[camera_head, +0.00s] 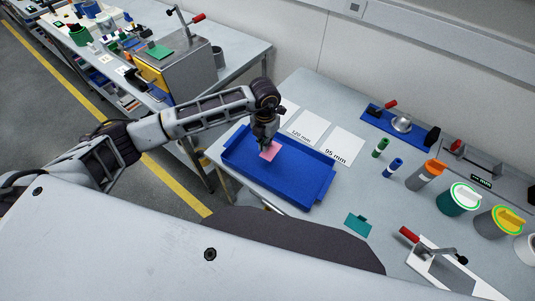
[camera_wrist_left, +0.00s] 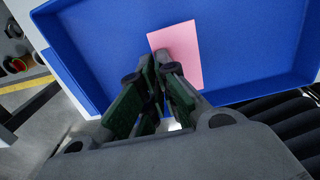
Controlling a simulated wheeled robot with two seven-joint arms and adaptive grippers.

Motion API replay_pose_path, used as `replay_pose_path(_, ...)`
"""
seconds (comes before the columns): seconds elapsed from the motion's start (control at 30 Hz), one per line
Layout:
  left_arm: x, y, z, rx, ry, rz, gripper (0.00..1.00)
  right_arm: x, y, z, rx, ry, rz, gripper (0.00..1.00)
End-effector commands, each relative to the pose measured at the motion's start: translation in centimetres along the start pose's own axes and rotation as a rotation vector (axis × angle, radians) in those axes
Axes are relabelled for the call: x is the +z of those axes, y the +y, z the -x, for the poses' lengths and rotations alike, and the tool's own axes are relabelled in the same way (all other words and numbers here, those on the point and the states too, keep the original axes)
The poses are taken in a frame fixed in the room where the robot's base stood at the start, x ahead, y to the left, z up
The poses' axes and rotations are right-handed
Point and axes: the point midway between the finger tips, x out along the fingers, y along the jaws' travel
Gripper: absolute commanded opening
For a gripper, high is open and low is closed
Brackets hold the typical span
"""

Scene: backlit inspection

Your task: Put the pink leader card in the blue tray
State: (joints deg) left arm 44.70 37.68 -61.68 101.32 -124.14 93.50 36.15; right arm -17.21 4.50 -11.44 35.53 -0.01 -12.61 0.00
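The pink leader card (camera_head: 270,151) is inside the outline of the blue tray (camera_head: 308,196), toward its far left part. It also shows in the left wrist view (camera_wrist_left: 182,47) against the blue tray floor (camera_wrist_left: 240,50). My left gripper (camera_head: 264,143) points down over the tray at the card's edge. In the left wrist view its fingertips (camera_wrist_left: 157,62) are close together at the card's near left edge, and they look shut on it. The fingers hide that edge. I cannot tell whether the card touches the tray floor. My right gripper is not in view.
White labelled sheets (camera_head: 308,129) lie behind the tray. A teal card (camera_head: 358,223) lies to its right. Small green and blue cylinders (camera_head: 381,147), larger capped cylinders (camera_head: 459,198) and a clamp fixture (camera_head: 437,262) stand farther right. Another bench (camera_head: 235,55) is at the upper left.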

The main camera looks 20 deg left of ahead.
Motion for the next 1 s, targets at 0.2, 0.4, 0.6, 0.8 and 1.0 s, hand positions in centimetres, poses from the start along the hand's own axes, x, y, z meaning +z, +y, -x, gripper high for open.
replay_pose_path(0.2,-0.1,-0.1,-2.5,0.0,0.002,0.0,0.0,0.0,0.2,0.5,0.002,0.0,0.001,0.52)
replay_pose_path(0.4,0.0,0.0,-3.1,-0.001,0.0,-0.001,0.0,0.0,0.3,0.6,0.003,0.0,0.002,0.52)
replay_pose_path(0.6,0.0,0.0,-3.1,-0.001,0.0,-0.001,0.0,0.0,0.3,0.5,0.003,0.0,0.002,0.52)
replay_pose_path(0.8,-0.1,0.0,-4.2,0.001,0.003,-0.001,0.0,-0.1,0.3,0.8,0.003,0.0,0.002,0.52)
replay_pose_path(1.0,-0.1,-0.1,-6.3,-0.001,0.002,-0.001,0.0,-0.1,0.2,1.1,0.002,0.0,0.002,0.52)
